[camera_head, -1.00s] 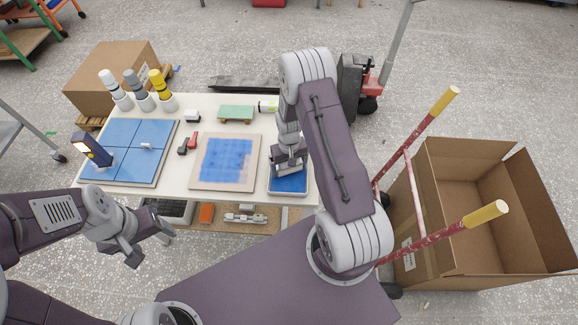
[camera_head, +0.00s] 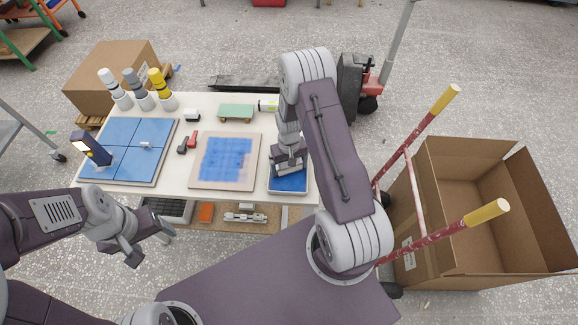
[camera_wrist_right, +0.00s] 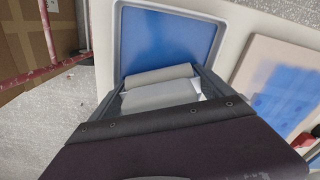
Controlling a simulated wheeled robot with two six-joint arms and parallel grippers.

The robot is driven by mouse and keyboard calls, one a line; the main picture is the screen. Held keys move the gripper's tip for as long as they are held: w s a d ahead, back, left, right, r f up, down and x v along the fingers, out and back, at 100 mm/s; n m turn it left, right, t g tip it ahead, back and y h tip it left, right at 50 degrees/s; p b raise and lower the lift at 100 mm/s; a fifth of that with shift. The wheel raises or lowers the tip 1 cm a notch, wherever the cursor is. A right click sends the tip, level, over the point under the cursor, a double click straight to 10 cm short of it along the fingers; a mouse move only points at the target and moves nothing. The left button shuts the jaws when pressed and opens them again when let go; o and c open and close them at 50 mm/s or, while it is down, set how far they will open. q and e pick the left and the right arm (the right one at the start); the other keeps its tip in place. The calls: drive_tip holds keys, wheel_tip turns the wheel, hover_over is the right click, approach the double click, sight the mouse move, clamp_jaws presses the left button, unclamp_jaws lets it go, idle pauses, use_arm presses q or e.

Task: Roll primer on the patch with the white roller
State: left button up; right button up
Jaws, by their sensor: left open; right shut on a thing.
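The patch (camera_head: 226,159) is a blue, uneven-edged square area on a pale board (camera_head: 197,182) in the middle of the table. My right gripper (camera_head: 289,166) is over the blue-bottomed tray (camera_head: 288,183), right of the board. In the right wrist view it is shut on the white roller (camera_wrist_right: 160,92), whose pale cylinder lies across the jaws near the edge of the blue tray (camera_wrist_right: 165,40). I cannot tell whether the roller touches the tray bottom. My left gripper (camera_head: 150,248) is open and empty, in front of the table's left side.
A green-topped block (camera_head: 236,111) is behind the board. A red hand truck (camera_head: 420,235) and open carton (camera_head: 480,215) are at right.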

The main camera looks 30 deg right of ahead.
drive_tip(key=shift+s+f, duration=0.1)
idle(0.4)
wheel_tip(320, 180, up, 7)
drive_tip(key=p, duration=0.5)
drive_tip(key=shift+p, duration=0.4)
